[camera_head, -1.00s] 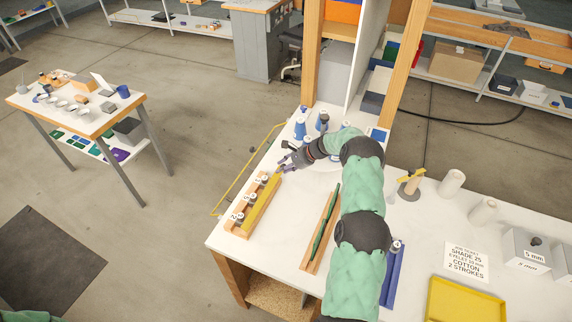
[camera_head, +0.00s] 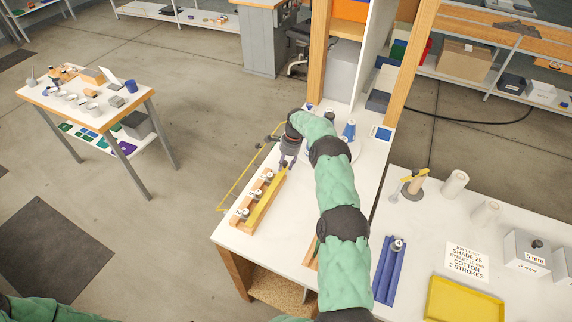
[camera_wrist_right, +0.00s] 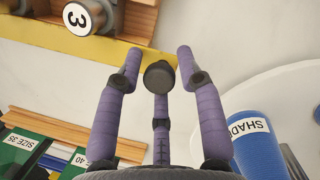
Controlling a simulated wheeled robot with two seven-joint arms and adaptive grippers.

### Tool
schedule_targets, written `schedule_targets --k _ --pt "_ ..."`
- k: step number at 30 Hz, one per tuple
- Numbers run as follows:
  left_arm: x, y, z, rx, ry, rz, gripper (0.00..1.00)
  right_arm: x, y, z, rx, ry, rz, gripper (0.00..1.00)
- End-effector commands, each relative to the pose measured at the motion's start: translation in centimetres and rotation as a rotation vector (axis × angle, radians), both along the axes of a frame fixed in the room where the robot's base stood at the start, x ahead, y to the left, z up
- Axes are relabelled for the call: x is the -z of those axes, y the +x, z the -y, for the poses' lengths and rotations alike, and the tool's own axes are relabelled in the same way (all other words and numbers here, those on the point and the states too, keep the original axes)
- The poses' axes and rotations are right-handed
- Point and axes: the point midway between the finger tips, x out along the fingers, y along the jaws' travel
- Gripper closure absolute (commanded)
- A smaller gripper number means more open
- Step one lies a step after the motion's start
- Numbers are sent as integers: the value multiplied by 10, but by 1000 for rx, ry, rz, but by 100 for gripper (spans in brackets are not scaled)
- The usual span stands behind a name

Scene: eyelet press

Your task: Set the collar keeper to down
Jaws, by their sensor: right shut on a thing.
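The collar keeper appears to be the yellow bar (camera_head: 265,206) along the right side of a wooden rack (camera_head: 233,223) with several numbered collars. It also shows in the right wrist view (camera_wrist_right: 108,52), beside a collar marked 3 (camera_wrist_right: 78,17). My right gripper (camera_head: 285,164) is at the bar's far end, pointing down. In the right wrist view its purple fingers (camera_wrist_right: 158,75) are closed around a dark round knob (camera_wrist_right: 159,77) by the bar's end. The knob's join to the bar is hidden. My left gripper is out of view.
Blue cones stand on a round white plate just right of my right gripper; one (camera_wrist_right: 258,145) is close in the wrist view. A yellow rail (camera_head: 240,184) runs along the table's left edge.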

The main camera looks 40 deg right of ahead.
Motion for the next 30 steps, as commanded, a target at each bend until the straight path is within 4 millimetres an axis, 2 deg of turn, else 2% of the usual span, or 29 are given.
schedule_targets --k 13,14,15,30 --pt "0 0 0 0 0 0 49 -3 4 -2 0 -4 0 95" --pt "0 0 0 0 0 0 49 -3 4 -2 0 -3 0 60" --pt "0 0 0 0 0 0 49 -3 4 -2 0 -4 0 50" --pt "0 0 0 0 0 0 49 -3 1 0 0 -3 -6 50"
